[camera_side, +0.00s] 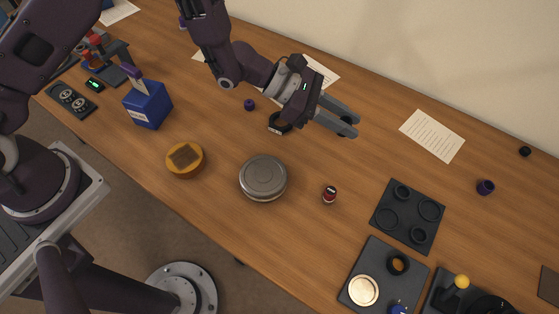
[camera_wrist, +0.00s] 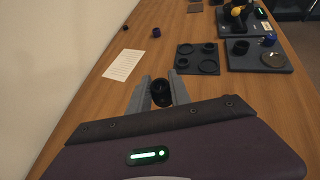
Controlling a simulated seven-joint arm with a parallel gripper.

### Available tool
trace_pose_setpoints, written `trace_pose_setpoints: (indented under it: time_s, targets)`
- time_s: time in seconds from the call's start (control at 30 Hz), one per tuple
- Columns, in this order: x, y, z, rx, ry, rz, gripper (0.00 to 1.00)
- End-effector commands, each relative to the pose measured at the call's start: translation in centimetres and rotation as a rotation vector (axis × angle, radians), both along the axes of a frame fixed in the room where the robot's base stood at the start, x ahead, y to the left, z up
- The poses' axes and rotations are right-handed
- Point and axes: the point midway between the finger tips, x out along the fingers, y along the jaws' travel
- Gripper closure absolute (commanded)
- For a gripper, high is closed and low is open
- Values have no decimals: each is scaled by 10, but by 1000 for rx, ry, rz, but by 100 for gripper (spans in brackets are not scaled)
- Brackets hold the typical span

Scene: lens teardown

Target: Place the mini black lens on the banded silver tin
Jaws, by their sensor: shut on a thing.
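The banded silver tin (camera_side: 263,176) stands closed on the wooden table, in the middle of the side view. It does not show in the wrist view. My gripper (camera_side: 351,126) is above the table, up and to the right of the tin in the side view. In the wrist view my gripper (camera_wrist: 160,88) is shut on a small round black lens (camera_wrist: 161,93), which sits between the two grey fingers. The side view does not clearly show the lens between the fingers.
A black ring-like part (camera_side: 279,123) lies behind. A dark tray with round recesses (camera_side: 408,216) and a paper sheet (camera_side: 432,136) lie to the right.

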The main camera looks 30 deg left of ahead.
Motion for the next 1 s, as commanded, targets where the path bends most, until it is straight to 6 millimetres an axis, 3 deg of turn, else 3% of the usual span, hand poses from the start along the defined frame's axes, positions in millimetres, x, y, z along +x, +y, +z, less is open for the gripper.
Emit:
trace_pose_setpoints:
  time_s: [0.2,0.3,0.43,0.57,0.9,1.0]
  targets:
    - [-67,62,14,20,4,-244,100]
    - [-104,84,24,7,8,-353,100]
    - [-136,99,34,-11,8,-444,100]
    - [-147,103,15,-19,15,-473,100]
    - [-146,102,-53,-18,11,-473,100]
    - [-146,102,-63,-18,9,-473,100]
